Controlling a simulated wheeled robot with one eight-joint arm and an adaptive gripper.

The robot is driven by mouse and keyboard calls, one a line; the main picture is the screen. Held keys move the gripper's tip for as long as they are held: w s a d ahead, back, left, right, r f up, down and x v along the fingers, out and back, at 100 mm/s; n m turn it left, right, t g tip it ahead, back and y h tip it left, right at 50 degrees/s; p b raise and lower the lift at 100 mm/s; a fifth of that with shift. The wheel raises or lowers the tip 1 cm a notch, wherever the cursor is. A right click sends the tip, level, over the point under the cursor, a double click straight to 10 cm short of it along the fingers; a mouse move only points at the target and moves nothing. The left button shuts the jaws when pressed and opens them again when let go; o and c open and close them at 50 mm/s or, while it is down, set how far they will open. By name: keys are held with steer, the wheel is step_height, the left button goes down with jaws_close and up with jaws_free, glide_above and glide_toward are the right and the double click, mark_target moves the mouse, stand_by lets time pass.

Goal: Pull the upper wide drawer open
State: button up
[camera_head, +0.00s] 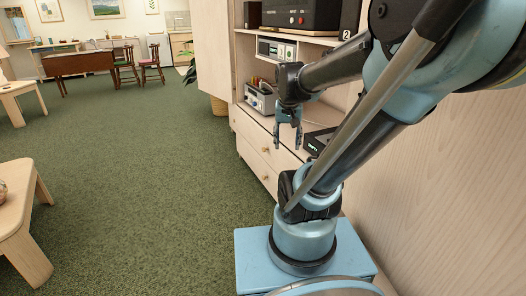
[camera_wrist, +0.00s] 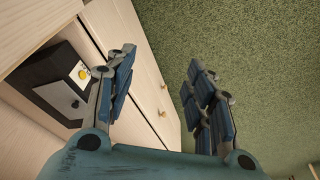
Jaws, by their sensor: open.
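The pale wood cabinet has two wide drawers under its open shelf. The upper wide drawer (camera_head: 250,132) looks shut, with a small round knob (camera_head: 265,150) on its front. The lower drawer (camera_head: 252,161) also looks shut and has a knob of its own. My gripper (camera_head: 288,142) is open and empty, fingers pointing down, beside the cabinet near the shelf level. In the wrist view my gripper (camera_wrist: 161,68) shows its blue fingers spread apart, with the drawer knobs (camera_wrist: 161,113) visible between them. The fingers appear apart from the knobs. My arm hides the drawers' right part in the head view.
A grey device (camera_head: 261,99) and a black box (camera_head: 318,141) sit on the shelf above the drawers. A tall pale panel (camera_head: 213,45) stands at the cabinet's far side. A wooden table (camera_head: 18,215) is at left. Green carpet before the drawers is clear.

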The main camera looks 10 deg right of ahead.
steer(key=w+r+m, duration=0.3)
steer(key=w, duration=1.3)
steer(key=m+t+h, duration=0.2)
steer(key=m+h, duration=0.1)
steer(key=m, duration=0.6)
glide_above(263, 148)
steer(key=s+a, duration=0.5)
step_height(263, 148, down, 25)
steer(key=x, duration=1.1)
steer(key=s+x, duration=0.1)
steer(key=x, duration=0.5)
steer(key=shift+f, duration=0.2)
jaws_close()
